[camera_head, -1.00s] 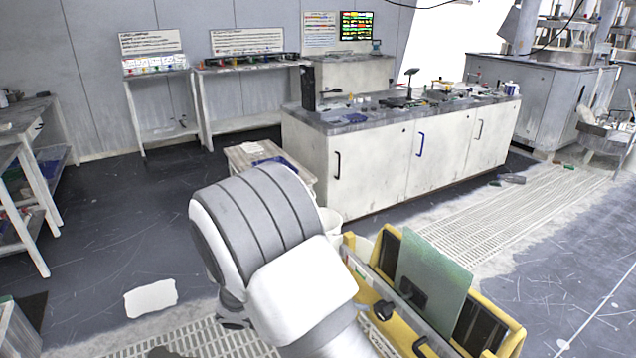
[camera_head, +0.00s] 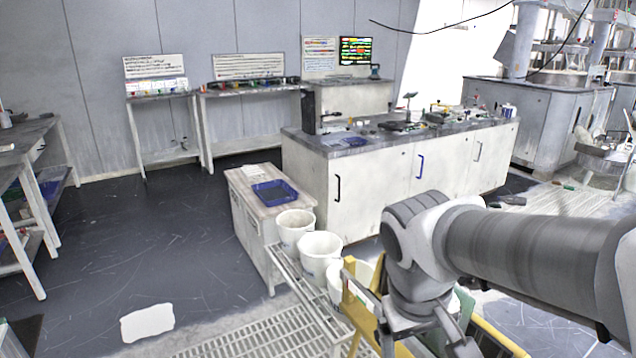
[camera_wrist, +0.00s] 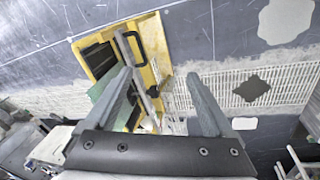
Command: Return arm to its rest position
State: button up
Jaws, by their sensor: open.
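My arm reaches in from the right edge in the head view and bends down over the yellow cart. In the wrist view my gripper (camera_wrist: 160,95) has its two grey fingers spread apart with nothing held between them. Beyond the fingers lies the yellow cart (camera_wrist: 152,45) with a black handle and a green panel (camera_wrist: 103,100), partly covered by the left finger. In the head view the yellow cart (camera_head: 358,312) is mostly hidden behind my arm, and the fingertips cannot be made out.
White buckets (camera_head: 320,250) stand on a low rack beside a small cabinet with a blue tray (camera_head: 275,193). A long white bench (camera_head: 375,175) stands behind my arm. Dark floor (camera_head: 150,235) is open at the left, with a white sheet (camera_head: 147,322) lying on it.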

jog(key=s+r+m+t+y+p, duration=0.1)
jog(key=s+r+t+p, duration=0.1)
jog(key=r+p, duration=0.7)
jog(key=s+r+m+t+y+p, duration=0.1)
jog(key=s+r+t+p, duration=0.1)
jog(key=r+p, duration=0.8)
notch_tip(320, 180, up, 5)
jog(key=shift+s+d+f, duration=0.1)
jog(key=shift+s+d, duration=0.05)
